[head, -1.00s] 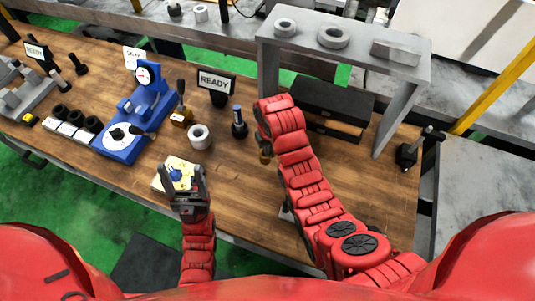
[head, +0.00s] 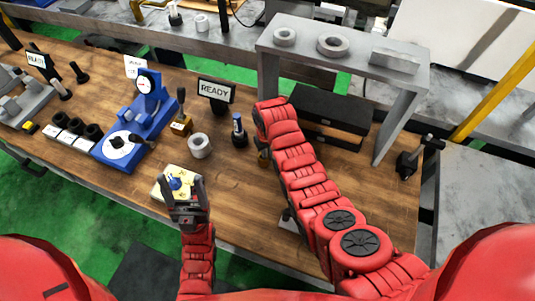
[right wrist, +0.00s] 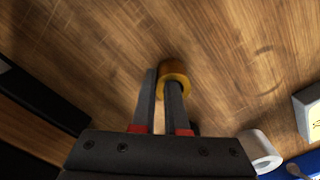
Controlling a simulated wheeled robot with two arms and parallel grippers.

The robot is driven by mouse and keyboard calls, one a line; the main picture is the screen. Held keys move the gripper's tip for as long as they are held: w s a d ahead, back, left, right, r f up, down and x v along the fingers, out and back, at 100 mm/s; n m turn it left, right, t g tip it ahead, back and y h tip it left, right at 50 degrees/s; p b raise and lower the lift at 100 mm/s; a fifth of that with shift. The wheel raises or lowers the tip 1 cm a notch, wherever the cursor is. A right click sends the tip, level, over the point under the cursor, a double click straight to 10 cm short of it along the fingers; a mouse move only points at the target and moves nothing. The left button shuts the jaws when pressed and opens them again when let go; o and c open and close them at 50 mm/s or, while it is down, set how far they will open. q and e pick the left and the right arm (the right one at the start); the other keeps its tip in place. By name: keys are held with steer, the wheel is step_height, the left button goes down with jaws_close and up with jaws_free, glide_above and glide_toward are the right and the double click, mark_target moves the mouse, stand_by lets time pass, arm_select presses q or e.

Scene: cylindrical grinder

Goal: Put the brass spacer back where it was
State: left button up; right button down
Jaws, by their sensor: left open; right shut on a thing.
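The brass spacer (right wrist: 175,70) shows in the right wrist view as a short golden ring at the tips of my right gripper (right wrist: 163,88). The fingers are shut on it. The right finger overlaps its near face, and I cannot tell whether that finger passes into its hole. The wooden tabletop (right wrist: 225,60) lies beyond it. In the head view my right arm hides most of that gripper; only a small golden patch shows at the arm's left edge. My left gripper (head: 186,187) is open and empty, over the near edge of a cream block with a blue knob (head: 173,181).
A grey ring (head: 199,145), a dark bottle-like piece (head: 239,130) and a READY sign (head: 215,90) stand left of my right arm. A blue gauge fixture (head: 137,125) is further left. A grey shelf (head: 412,75) and dark boxes (head: 330,115) stand behind the arm.

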steer(key=shift+f, duration=0.25)
steer(key=c, duration=0.9)
jaws_free()
steer(key=shift+r, duration=0.1)
steer(key=shift+c, duration=0.2)
steer(key=shift+r, duration=0.25)
step_height(320, 180, up, 5)
steer(key=b, duration=0.2)
steer(key=shift+r+b, duration=0.2)
steer(key=shift+b, duration=0.1)
step_height(320, 180, up, 6)
steer(key=p, duration=0.5)
steer(key=shift+r+p, duration=0.25)
steer(key=shift+p, duration=0.15)
